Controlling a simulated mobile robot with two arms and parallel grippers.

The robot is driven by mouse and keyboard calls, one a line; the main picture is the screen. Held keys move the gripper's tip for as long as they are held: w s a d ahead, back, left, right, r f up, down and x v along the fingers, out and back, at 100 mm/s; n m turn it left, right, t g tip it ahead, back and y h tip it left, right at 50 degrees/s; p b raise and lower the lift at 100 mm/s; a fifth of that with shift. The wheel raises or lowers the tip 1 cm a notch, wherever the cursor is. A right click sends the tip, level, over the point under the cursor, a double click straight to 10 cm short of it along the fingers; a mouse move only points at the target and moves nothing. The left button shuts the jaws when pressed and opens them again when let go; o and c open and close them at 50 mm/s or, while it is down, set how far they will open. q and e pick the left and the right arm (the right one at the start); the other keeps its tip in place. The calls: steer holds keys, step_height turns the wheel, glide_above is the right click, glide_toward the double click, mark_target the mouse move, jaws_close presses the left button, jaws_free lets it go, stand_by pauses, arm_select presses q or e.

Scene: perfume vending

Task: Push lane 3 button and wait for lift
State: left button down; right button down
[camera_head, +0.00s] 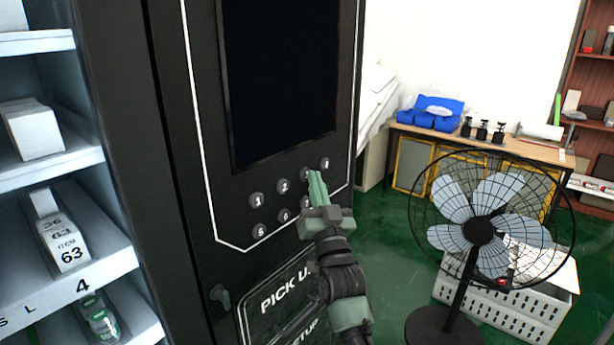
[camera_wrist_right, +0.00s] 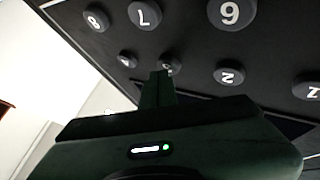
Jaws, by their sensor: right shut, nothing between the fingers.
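The black vending machine has a keypad of round grey numbered buttons below its dark screen. My right gripper (camera_head: 315,176) is shut and empty, with its green fingers pointing at the upper button row. In the head view its fingers cover the place of the 3 button, between the 2 button (camera_head: 283,186) and the 4 button (camera_head: 325,163). In the right wrist view, the shut fingertips (camera_wrist_right: 160,76) overlap the edge of the partly hidden 3 button (camera_wrist_right: 169,67). Whether they touch or press it, I cannot tell. My left gripper is not in view.
White shelves with boxes (camera_head: 62,240) stand inside the machine at left. The pick-up panel (camera_head: 285,300) is below the keypad. A standing fan (camera_head: 480,230), a white crate (camera_head: 510,320) and a wooden table (camera_head: 500,145) are at right. Green floor shows between machine and fan.

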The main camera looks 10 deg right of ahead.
steer(key=shift+w+a, duration=0.1)
steer(key=shift+w, duration=0.05)
stand_by(0.6)
steer(key=shift+s+d+p, duration=0.4)
steer(key=shift+s+d, duration=0.1)
steer(key=shift+s, duration=0.15)
steer(key=s+d+p, duration=0.1)
steer(key=s, duration=0.1)
steer(key=s+d+p, duration=0.1)
steer(key=s+d, duration=0.1)
stand_by(0.7)
